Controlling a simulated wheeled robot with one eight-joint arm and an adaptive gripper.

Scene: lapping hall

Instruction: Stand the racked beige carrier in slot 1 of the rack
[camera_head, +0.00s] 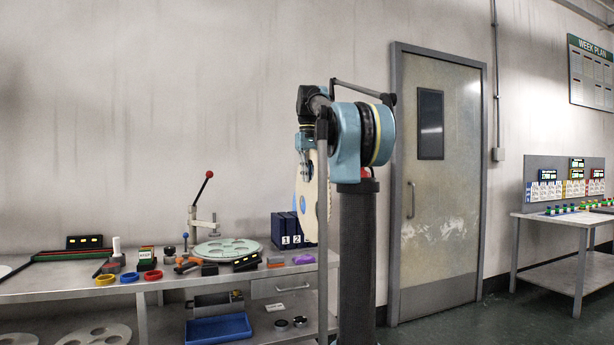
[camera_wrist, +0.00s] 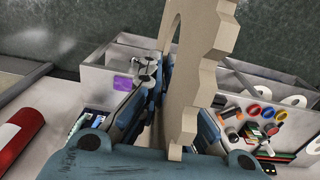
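The beige carrier (camera_head: 311,190) is a flat, toothed disc held upright, almost edge-on in the head view. My gripper (camera_head: 305,145) is above it and shut on its upper part. In the wrist view, my gripper (camera_wrist: 178,122) has the carrier (camera_wrist: 197,75) between its two fingers. I cannot tell whether the carrier touches the rack.
The bench (camera_head: 75,285) holds a green-grey lapping plate (camera_head: 226,249), a press with a red-knobbed lever (camera_head: 203,186), coloured rings and a purple piece (camera_head: 303,259). A blue tray (camera_head: 218,328) is on the lower shelf. A door (camera_head: 440,190) and second table (camera_head: 560,219) are to the right.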

